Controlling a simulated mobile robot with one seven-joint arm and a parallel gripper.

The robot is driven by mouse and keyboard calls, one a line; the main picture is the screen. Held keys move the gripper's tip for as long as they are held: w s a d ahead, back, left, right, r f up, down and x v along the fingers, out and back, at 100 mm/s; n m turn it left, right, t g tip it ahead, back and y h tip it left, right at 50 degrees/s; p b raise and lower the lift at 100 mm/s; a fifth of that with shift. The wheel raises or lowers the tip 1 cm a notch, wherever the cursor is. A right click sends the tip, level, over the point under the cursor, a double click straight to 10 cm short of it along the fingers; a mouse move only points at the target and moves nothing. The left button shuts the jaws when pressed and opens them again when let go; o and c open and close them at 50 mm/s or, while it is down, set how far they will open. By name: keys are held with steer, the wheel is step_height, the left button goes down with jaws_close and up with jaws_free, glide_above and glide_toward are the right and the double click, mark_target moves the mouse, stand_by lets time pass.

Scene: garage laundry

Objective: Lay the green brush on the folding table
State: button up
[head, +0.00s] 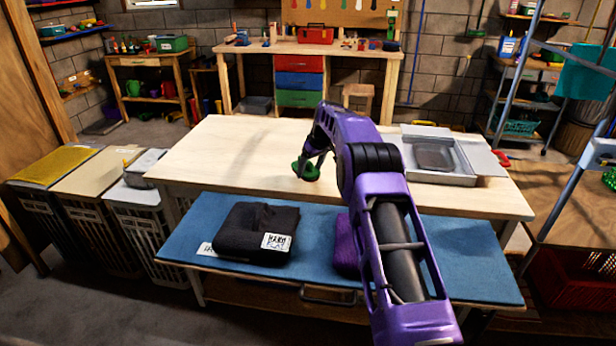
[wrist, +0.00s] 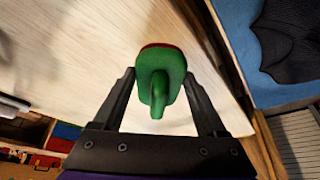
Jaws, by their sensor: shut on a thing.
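The green brush (head: 306,173) is at the end of my arm, over the light wood top of the table (head: 225,150). In the wrist view, the brush (wrist: 160,72) sits between the two dark fingers of my gripper (wrist: 160,88), with a thin red edge at its far side. My gripper (head: 309,160) is shut on the brush. The brush is low over the wood, but I cannot tell whether it touches. My purple arm hides part of the tabletop to the right of the brush.
A blue surface (head: 190,226) lies along the table's front, with a folded black cloth (head: 245,235) and a purple cloth (head: 346,240) on it. A grey box with its lid open (head: 440,170) stands on the wood's right side. The wood's left half is clear.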

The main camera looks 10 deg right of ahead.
mark_target(312, 172)
steer(key=shift+f, duration=1.75)
steer(key=o, duration=1.1)
steer(key=v, duration=1.2)
steer(key=shift+r, duration=0.1)
